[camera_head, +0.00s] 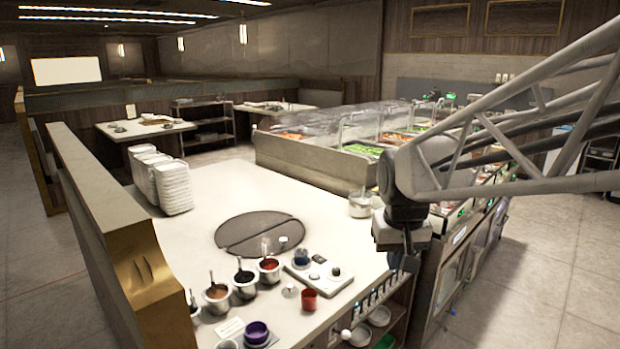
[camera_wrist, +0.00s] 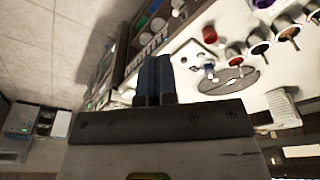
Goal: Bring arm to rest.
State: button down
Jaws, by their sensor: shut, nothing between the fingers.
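My gripper (camera_head: 405,262) hangs at the end of my arm in the head view, at the right edge of the white counter (camera_head: 190,235) and above the front of the open shelves. In the wrist view its two dark blue fingers (camera_wrist: 154,80) lie side by side, shut and empty. Nothing touches the fingertips in either view.
Several sauce pots (camera_head: 245,284) with ladles, a red cup (camera_head: 309,300), a purple bowl (camera_head: 257,332) and a white panel (camera_head: 320,274) stand at the counter's front. A steel pot (camera_head: 360,205) stands close behind my gripper. White container stacks (camera_head: 172,187) stand further back.

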jog(key=s+d+f, duration=0.1)
jog(key=s+f, duration=0.1)
jog(key=s, duration=0.8)
jog(key=s+d+f, duration=0.1)
jog(key=s+f, duration=0.1)
jog(key=s, duration=0.8)
jog(key=shift+d+f+m+t, duration=0.15)
jog(key=shift+f+m+t, duration=0.2)
jog(key=shift+m+t, duration=0.05)
jog(key=w+a+r+n, duration=0.25)
jog(key=w+n, duration=0.45)
jog(key=w, duration=1)
jog(key=w+a+r+n, duration=0.25)
jog(key=w+n, duration=0.35)
jog(key=w, duration=1.1)
jog(key=w+a+f+n, duration=0.3)
jog(key=w+f+n, duration=0.1)
jog(key=w, duration=0.6)
jog(key=w+a+f+n+g, duration=0.1)
jog(key=w+a+f+n, duration=0.2)
jog(key=w, duration=0.8)
jog(key=w+a+f+n+y, duration=0.1)
jog(key=w+a+f+n, duration=0.2)
jog(key=w+f+n, duration=0.4)
jog(key=w+f, duration=0.2)
jog(key=w, duration=0.2)
jog(key=shift+a+f+g, duration=0.3)
jog(key=shift+a+f, duration=0.05)
